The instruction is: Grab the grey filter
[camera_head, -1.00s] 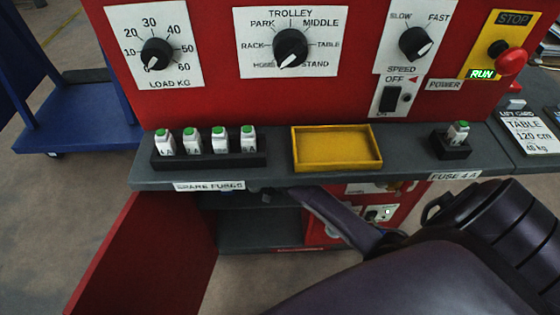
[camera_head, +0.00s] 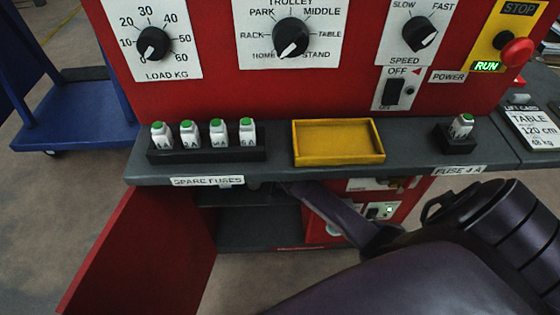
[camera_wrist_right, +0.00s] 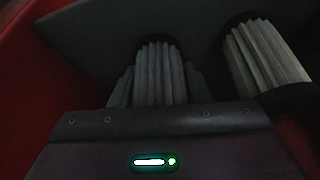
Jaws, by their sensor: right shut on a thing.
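In the right wrist view, a grey pleated filter (camera_wrist_right: 160,76) stands in the middle, between the two fingers of my right gripper (camera_wrist_right: 160,92). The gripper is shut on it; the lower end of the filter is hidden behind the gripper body. A second pleated filter (camera_wrist_right: 266,68), slightly paler, is to the right, apart from the gripper. In the head view my right arm reaches under the grey shelf into the open cabinet (camera_head: 262,232), so the gripper and filters are hidden there. My left gripper is not in view.
The grey shelf (camera_head: 275,172) overhangs the cabinet. An open red door (camera_head: 150,245) stands at its left. On the shelf are a spare-fuse rack (camera_head: 205,156), a yellow tray (camera_head: 338,158) and a single fuse holder (camera_head: 455,142). The cabinet interior is dim.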

